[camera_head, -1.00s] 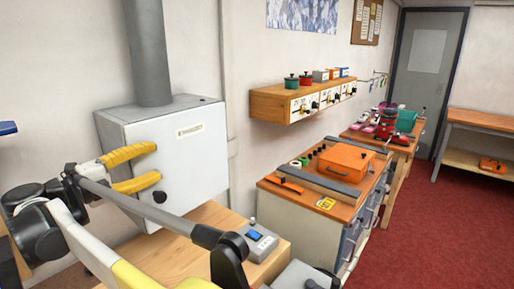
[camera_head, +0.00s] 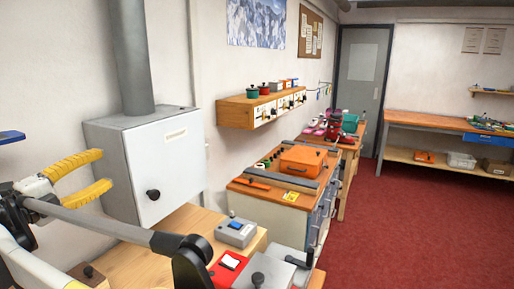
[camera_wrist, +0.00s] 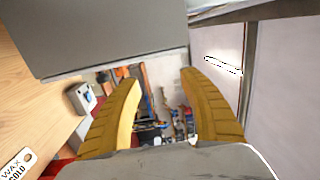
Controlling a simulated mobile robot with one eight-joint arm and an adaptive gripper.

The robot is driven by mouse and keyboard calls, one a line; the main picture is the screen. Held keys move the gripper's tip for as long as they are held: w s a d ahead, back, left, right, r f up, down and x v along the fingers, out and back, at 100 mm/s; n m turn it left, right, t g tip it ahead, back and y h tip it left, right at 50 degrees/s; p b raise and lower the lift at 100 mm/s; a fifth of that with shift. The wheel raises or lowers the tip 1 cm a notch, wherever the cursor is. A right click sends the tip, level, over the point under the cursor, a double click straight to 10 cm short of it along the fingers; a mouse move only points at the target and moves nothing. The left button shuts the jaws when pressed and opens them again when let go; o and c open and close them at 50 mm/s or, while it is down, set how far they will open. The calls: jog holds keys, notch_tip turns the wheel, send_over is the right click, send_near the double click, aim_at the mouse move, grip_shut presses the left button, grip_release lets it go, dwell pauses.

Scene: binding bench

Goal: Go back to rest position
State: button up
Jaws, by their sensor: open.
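My gripper (camera_head: 82,178) has two yellow ribbed fingers and shows at the left of the head view, in front of the grey-white box cabinet (camera_head: 140,165) with a round black knob. The fingers are apart with nothing between them. In the wrist view both fingers (camera_wrist: 160,100) stand open, with a cluttered background of tools showing in the gap. A grey panel fills the top left of that view.
A wooden bench (camera_head: 120,245) carries a grey control box with a blue switch (camera_head: 235,231) and a red-based switch box (camera_head: 228,266). Further back stand a cabinet with an orange case (camera_head: 303,160) and a workbench (camera_head: 440,122). The red floor (camera_head: 400,220) is clear.

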jog(key=w+d+r+n+t+y, duration=0.5)
jog(key=w+d+r+n+y, duration=0.15)
jog(key=w+d+r, duration=0.65)
jog(key=s+d+r+n+y, duration=0.1)
jog(key=d+r+n+y, duration=0.3)
jog(key=d+n+y, duration=0.25)
jog(key=s+d+f+n+g+h, duration=0.1)
jog(key=s+d+f+n+g, duration=0.2)
jog(key=s+d+f, duration=0.7)
jog(key=s+d+f+n+g+h, duration=0.2)
jog(key=s+d+f+n+g, duration=0.1)
jog(key=s+d+f+g, duration=0.4)
jog(key=s+d+f+n+g+h, duration=0.2)
jog(key=s+d+f+n+g, duration=0.2)
jog(key=s+d+f, duration=0.9)
jog(key=d+f, duration=0.6)
jog(key=f, duration=0.3)
jog(key=shift+s+d+f+g, duration=0.15)
jog(key=shift+f+g, duration=0.1)
jog(key=shift+g, duration=0.15)
